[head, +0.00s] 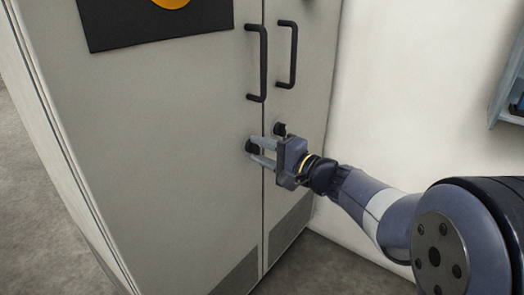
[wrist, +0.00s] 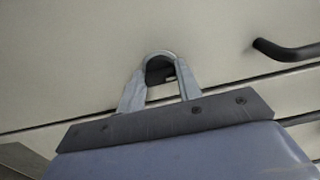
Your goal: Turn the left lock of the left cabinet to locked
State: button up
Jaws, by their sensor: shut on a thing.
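The grey left cabinet (head: 170,130) has two doors, seen at an angle in the head view. The left lock (head: 249,147) is a dark round knob on the left door, below that door's handle. My gripper (head: 256,150) reaches in from the right and is shut on this lock. In the wrist view my gripper's (wrist: 160,66) two pale fingers clasp the dark lock (wrist: 158,73). The fingers hide much of the lock, so I cannot tell which way it is turned. The right lock (head: 279,129) shows on the right door, just behind my gripper.
Black handles, one on the left door (head: 262,65) and one on the right door (head: 293,55), stick out above the locks. A dark panel (head: 125,25) is on the left door. A white wall (head: 410,100) stands right of the cabinet, with a blue-grey unit (head: 508,85) at the right edge.

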jog(key=o, duration=1)
jog(key=p+v, duration=0.2)
jog(key=v, duration=0.8)
jog(key=shift+s+d+p, duration=0.3)
jog(key=shift+p, duration=0.05)
jog(key=shift+a, duration=0.1)
